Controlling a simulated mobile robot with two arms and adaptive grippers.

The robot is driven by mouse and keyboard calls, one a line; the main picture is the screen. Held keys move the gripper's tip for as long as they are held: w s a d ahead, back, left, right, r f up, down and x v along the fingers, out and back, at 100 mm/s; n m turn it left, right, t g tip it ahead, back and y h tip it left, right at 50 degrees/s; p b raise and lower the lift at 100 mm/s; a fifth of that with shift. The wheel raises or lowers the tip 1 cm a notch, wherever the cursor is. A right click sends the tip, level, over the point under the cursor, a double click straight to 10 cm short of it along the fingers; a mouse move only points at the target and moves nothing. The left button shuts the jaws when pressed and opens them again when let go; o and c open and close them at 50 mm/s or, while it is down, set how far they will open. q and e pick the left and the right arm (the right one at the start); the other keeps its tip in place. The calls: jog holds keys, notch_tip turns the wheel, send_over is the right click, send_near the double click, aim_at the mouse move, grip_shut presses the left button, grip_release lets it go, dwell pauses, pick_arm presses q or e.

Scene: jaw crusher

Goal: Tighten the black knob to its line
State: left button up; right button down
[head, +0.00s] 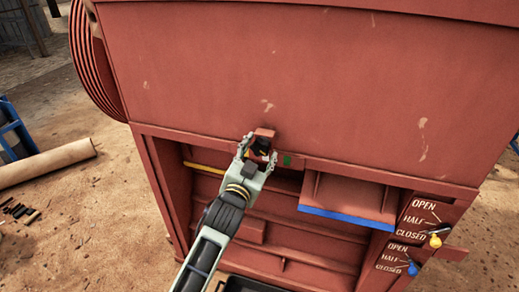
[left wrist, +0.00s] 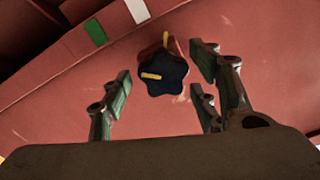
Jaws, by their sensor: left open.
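The black knob (left wrist: 167,82) is star-shaped, with a yellow mark on its face. It sits on a small red mount on the red crusher (head: 300,80). A short yellow mark shows on the mount above the knob in the left wrist view. The yellow mark on the knob points to the left there and is not in line with it. My left gripper (left wrist: 160,86) is open, with its fingers on either side of the knob and gaps between. In the head view, my left gripper (head: 259,150) partly hides the knob (head: 262,146). My right gripper is in neither view.
A green mark (head: 287,160) is on the red edge right of the knob. A blue-edged chute (head: 345,202) juts out further right. A yellow lever (head: 435,241) and a blue lever (head: 412,268) stand by OPEN/HALF/CLOSED labels. A pipe (head: 45,162) lies on the ground left.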

pick_arm(q)
jog(key=shift+w+d, duration=0.15)
jog(key=shift+w, duration=0.3)
jog(key=c, duration=1.1)
